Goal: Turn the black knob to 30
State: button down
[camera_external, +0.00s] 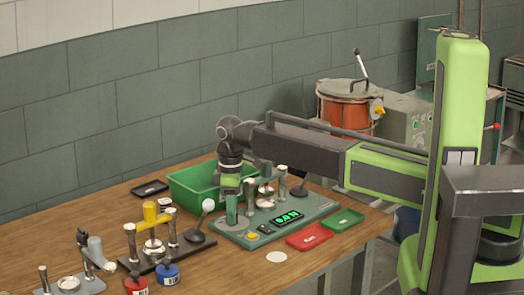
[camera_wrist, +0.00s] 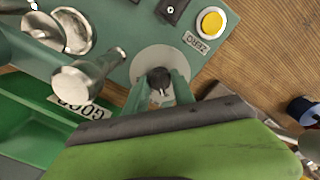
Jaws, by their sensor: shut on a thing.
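The black knob (camera_wrist: 160,76) stands on a pale grey disc (camera_wrist: 150,58) at a corner of the green machine plate (camera_wrist: 135,40) in the wrist view. My gripper (camera_wrist: 159,84) has its two green fingers on either side of the knob and is shut on it. In the external view my gripper (camera_external: 232,212) points straight down onto the grey disc (camera_external: 236,224), and its fingers hide the knob. A lit green display (camera_external: 288,217) sits on the plate; I cannot read its figures surely. No dial marks are legible.
A yellow button (camera_wrist: 211,22) labelled ZERO is near the disc. Metal posts (camera_wrist: 85,78) stand close to my gripper. A green bin (camera_external: 188,203) is behind; red (camera_external: 309,238) and green (camera_external: 345,219) trays lie right. Other fixtures (camera_external: 153,240) stand left.

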jog(key=shift+m, duration=0.3)
jog(key=m, duration=0.4)
jog(key=shift+m, duration=2)
jog(key=c, duration=1.1)
grip_release()
jog(key=shift+o, duration=0.2)
jog(key=shift+r, duration=0.1)
